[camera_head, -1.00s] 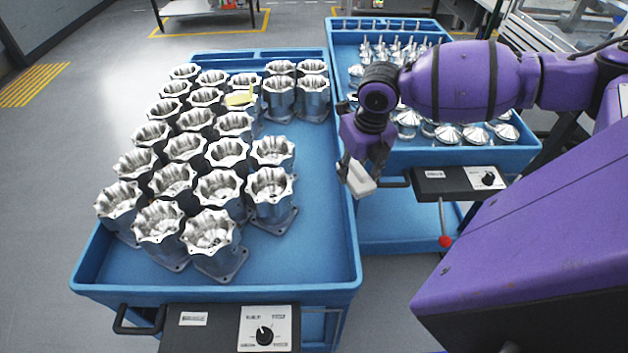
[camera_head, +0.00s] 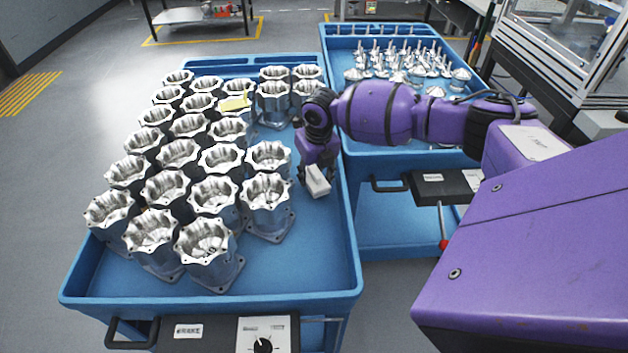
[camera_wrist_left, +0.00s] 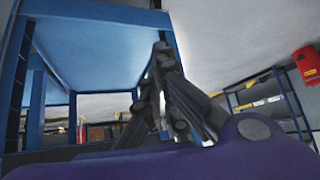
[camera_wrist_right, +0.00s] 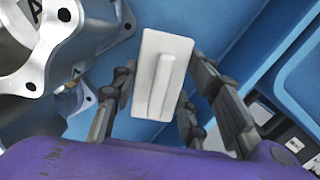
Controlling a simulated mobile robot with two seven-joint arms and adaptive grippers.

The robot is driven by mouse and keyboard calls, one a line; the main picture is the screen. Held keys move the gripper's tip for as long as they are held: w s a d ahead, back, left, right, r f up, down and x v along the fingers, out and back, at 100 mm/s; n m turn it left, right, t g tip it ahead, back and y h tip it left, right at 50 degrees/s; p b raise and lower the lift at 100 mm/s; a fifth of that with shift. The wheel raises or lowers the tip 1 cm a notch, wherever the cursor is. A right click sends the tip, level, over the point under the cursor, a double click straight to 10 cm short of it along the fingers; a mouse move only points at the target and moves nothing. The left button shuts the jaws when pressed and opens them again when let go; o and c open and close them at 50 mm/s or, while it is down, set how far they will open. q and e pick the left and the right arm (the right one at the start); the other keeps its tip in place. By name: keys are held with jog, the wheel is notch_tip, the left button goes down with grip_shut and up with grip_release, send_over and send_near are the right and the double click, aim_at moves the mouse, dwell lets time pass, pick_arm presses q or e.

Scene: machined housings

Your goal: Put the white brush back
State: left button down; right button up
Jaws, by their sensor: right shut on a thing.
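The white brush (camera_head: 317,181) is a small block in my right gripper (camera_head: 315,172), over the bare right strip of the left cart's blue tray (camera_head: 305,245). In the right wrist view the white brush (camera_wrist_right: 163,75) shows as a flat rectangular plate with a raised ridge, between the dark fingers of the right gripper (camera_wrist_right: 160,95). I cannot tell whether the brush touches the tray. My left gripper (camera_wrist_left: 158,75) shows only in the left wrist view, near a blue frame; its dark fingers overlap and nothing is seen in them.
Rows of machined housings (camera_head: 212,201) fill the tray left of the brush, the nearest close beside it. A yellow item (camera_head: 234,103) lies on one housing. A second blue cart (camera_head: 400,215) with metal parts (camera_head: 400,65) stands to the right.

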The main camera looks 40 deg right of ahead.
aim_at(317, 175)
jog(key=shift+f, duration=1.15)
jog(key=shift+s, duration=0.1)
jog(key=shift+f, duration=0.25)
jog(key=o, duration=1.1)
jog(key=shift+r, duration=0.15)
jog(key=r, duration=0.4)
jog(key=s+r, duration=0.1)
jog(key=r, duration=0.7)
jog(key=shift+s+a+p, duration=0.15)
jog(key=shift+s+p, duration=0.15)
jog(key=shift+s, duration=0.1)
